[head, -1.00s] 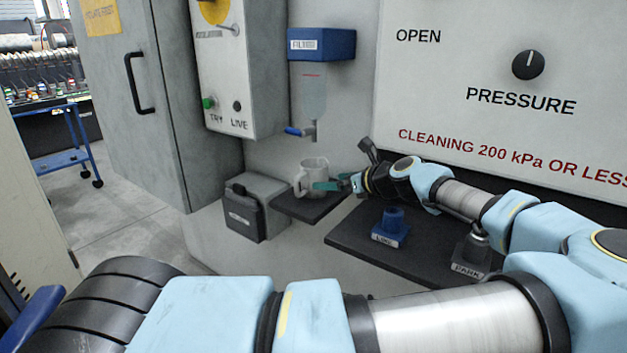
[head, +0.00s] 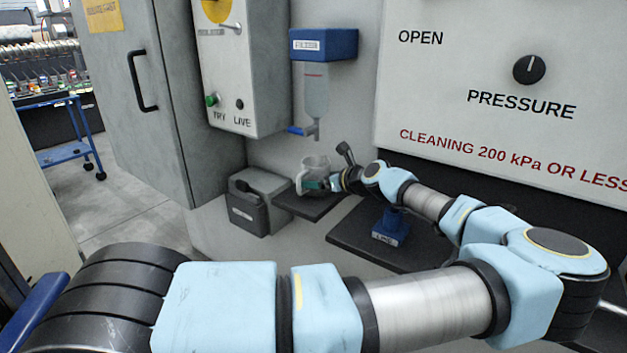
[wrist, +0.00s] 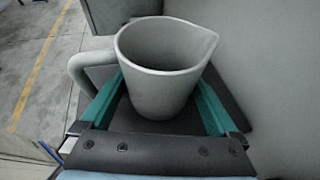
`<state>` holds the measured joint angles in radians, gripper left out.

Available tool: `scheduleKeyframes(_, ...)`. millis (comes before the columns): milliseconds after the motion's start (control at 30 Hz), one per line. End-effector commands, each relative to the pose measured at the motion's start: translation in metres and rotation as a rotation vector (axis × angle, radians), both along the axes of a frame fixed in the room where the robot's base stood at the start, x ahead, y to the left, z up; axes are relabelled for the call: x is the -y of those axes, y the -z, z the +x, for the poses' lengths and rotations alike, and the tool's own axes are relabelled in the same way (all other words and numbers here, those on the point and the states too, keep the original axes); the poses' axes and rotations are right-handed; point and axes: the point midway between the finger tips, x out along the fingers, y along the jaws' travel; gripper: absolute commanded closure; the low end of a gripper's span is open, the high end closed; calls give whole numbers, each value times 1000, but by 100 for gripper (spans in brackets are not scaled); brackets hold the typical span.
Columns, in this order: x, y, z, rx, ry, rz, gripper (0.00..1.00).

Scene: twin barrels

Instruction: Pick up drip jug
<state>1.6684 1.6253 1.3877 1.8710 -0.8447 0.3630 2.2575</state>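The drip jug (head: 316,164) is a pale grey pitcher with a handle on its left and a spout. It stands upright on a small dark shelf (head: 298,207) below the dispenser. In the wrist view the jug (wrist: 165,75) is between the two green fingers of my gripper (wrist: 160,88), its handle outside the left finger. My gripper (head: 315,184) reaches it from the right in the head view. The fingers are spread one on each side of the jug; dark surface shows between its lower body and the right finger. Contact higher up is hard to tell.
A blue-topped dispenser (head: 317,85) with a blue tap hangs above the jug. A grey box (head: 262,205) with a dark latch stands left of the shelf. A blue block labelled LINE (head: 391,228) sits on a dark mat to the right. A wall is close behind.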

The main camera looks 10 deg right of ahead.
Motion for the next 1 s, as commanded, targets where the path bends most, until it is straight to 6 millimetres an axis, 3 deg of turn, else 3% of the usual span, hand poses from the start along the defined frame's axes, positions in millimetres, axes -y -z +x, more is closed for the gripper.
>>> scheduleKeyframes(67, 0, 0, 0, 0, 0, 0, 15)
scheduleKeyframes(567, 0, -1, 0, 1, 0, 0, 69)
scheduleKeyframes(1000, 0, -7, 0, 1, -1, -2, 70)
